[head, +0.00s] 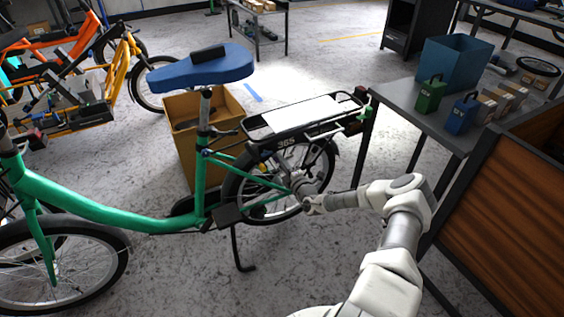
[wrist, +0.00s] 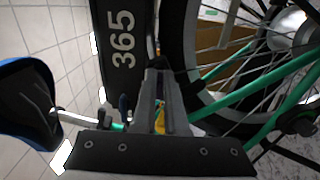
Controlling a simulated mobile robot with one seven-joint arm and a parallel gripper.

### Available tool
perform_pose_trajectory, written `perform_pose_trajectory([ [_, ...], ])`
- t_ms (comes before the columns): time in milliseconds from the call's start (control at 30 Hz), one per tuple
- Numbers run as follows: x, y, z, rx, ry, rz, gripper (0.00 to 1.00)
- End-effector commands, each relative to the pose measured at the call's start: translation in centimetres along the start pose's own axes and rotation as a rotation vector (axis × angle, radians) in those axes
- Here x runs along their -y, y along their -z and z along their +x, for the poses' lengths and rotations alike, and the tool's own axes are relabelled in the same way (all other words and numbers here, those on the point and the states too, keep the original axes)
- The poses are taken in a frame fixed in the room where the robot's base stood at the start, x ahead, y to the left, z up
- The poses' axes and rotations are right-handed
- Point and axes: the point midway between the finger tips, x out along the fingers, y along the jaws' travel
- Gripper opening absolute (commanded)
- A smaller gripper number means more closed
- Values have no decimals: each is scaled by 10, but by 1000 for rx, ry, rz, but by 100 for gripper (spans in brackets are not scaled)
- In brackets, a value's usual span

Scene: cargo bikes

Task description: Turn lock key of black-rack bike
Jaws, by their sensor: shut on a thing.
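The green bike (head: 120,215) stands on its kickstand with a black rear rack (head: 296,127) marked 365. My gripper (head: 302,190) is beside its rear wheel, below the rack. In the wrist view, the fingers of my gripper (wrist: 161,75) point up close together between the black 365 panel (wrist: 122,45) and the rear tyre (wrist: 182,50). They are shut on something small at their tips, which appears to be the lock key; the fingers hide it. A small yellow patch (wrist: 160,118) shows between the fingers. The key's turn angle cannot be seen.
A cardboard box (head: 182,150) stands behind the bike. A grey table (head: 408,105) with a blue bin (head: 455,62) and small boxes is at right, by a wooden panel (head: 520,200). Orange and yellow bikes (head: 75,65) are at upper left. Floor in front is clear.

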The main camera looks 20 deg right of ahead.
Motion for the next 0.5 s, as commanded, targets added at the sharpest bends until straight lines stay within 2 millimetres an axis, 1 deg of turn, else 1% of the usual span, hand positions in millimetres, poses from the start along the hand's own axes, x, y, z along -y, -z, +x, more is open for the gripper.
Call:
perform_pose_trajectory([
  [167,2,2,-1,-4,3,3,0],
  [200,2,2,-1,-4,3,3,12],
  [267,2,2,-1,-3,3,2,23],
  [300,1,2,-1,-3,3,2,30],
  [367,1,2,0,-2,2,1,40],
  [500,1,1,0,-2,1,1,40],
])
